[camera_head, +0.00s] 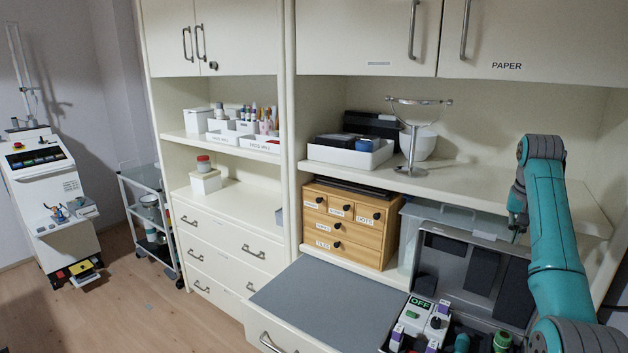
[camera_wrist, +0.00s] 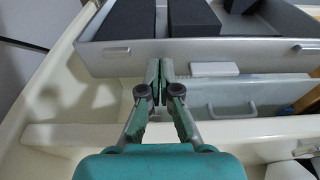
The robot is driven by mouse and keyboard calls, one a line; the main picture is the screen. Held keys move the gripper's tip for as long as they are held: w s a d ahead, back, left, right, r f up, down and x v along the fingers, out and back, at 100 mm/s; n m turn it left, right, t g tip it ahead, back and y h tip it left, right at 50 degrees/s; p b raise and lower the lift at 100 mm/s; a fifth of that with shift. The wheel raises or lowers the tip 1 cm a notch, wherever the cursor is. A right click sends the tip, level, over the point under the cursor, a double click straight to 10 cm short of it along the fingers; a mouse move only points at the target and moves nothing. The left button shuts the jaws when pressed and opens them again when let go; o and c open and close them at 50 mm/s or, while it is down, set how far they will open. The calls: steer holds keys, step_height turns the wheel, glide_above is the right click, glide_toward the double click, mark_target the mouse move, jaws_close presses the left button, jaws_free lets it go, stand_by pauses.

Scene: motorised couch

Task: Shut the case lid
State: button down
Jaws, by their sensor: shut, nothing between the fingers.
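The grey case stands open at the lower right of the head view, its lid (camera_head: 470,275) raised and lined with dark foam blocks. The case base (camera_head: 445,335) holds a device marked OFF and several coloured items. My gripper (camera_wrist: 160,68) is shut and empty. Its fingertips are at the lid's rim (camera_wrist: 120,55) in the wrist view; I cannot tell whether they touch it. In the head view my arm bends over and its wrist hangs down behind the lid's upper right edge, with the fingers mostly hidden.
A translucent bin (camera_head: 455,217) stands behind the lid, and its handle shows in the wrist view (camera_wrist: 230,108). A wooden drawer box (camera_head: 345,225) is left of it. A shelf (camera_head: 480,185) runs above. The grey pull-out surface (camera_head: 325,300) left of the case is clear.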

steer(key=shift+w+d+f, duration=0.15)
steer(key=shift+f, duration=0.95)
